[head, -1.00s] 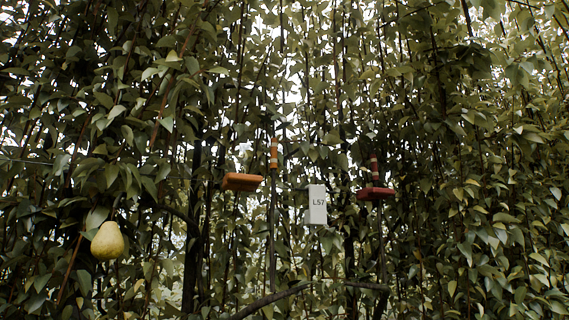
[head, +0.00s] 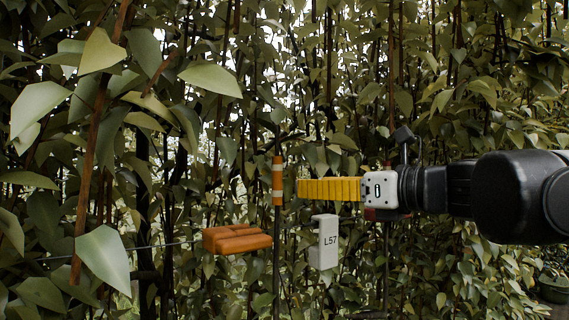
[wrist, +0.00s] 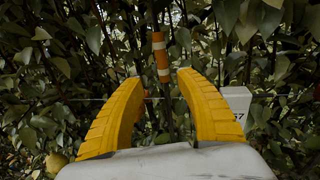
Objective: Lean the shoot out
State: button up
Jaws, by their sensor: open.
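An upright shoot with orange and white bands (head: 277,182) stands left of centre in the head view. In the wrist view the banded shoot (wrist: 160,58) rises between and beyond my fingertips. My gripper (head: 299,189) reaches in from the right with yellow fingers pointing left, their tips just short of the shoot. In the wrist view my gripper (wrist: 160,80) is open and empty, one finger on each side of the shoot's line. An orange padded block (head: 237,239) sits left of the shoot, lower down.
A white tag marked L57 (head: 323,242) hangs just below my fingers. A red block (head: 372,214) is mostly hidden behind my gripper. A thin wire crosses behind. Large leaves (head: 105,255) crowd the left. A pear (wrist: 56,162) shows at the wrist view's lower left.

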aim_at(281, 180)
jog(key=p+x, duration=0.1)
jog(key=x, duration=0.6)
jog(key=r+p+x, duration=0.1)
jog(key=x, duration=0.2)
jog(key=shift+w+r+p, duration=0.15)
jog(key=shift+w+p, duration=0.15)
jog(key=shift+p, duration=0.05)
jog(key=shift+s, duration=0.1)
grip_shut()
